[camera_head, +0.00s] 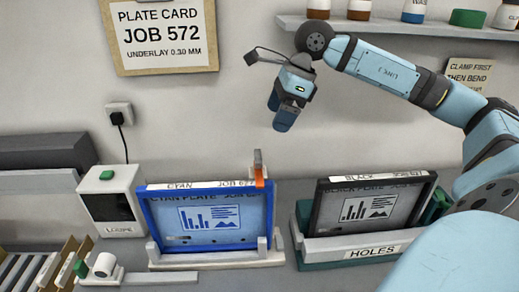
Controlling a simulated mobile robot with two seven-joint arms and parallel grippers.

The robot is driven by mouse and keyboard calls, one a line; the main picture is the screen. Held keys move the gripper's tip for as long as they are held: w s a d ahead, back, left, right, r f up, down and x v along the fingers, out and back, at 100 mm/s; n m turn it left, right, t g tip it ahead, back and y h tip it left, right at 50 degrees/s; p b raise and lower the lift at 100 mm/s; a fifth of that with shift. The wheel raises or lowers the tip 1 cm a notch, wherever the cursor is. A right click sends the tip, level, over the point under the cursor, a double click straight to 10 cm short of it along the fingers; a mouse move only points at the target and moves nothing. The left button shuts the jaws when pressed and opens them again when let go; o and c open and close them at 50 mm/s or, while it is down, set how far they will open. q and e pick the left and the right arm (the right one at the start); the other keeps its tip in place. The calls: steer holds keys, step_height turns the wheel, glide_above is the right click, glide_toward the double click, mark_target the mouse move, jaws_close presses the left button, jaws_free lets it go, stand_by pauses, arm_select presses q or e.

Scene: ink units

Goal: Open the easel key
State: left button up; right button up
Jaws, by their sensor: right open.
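The easel (215,261) is a pale stand on the bench and holds a blue-framed plate (210,217) labelled CYAN. What looks like the easel key is a small upright orange lever (259,176) with a grey top, at the plate's upper right corner. My right gripper (284,122) hangs open and empty above and slightly right of the orange lever, clear of it, with its fingers pointing down. My left gripper is not in view.
A white loupe box (112,200) stands left of the easel. A shelf (400,28) with jars crosses the wall above my right arm.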

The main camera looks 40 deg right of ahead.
mark_target(258, 155)
steer(key=p+x, duration=0.2)
steer(key=x, duration=0.8)
steer(key=shift+w+a+f, duration=0.15)
steer(key=shift+w+f, duration=0.05)
steer(key=shift+f, duration=0.1)
steer(key=shift+w+a+f, duration=0.1)
steer(key=shift+f, duration=0.3)
steer(key=shift+c, duration=0.4)
steer(key=c, duration=1.2)
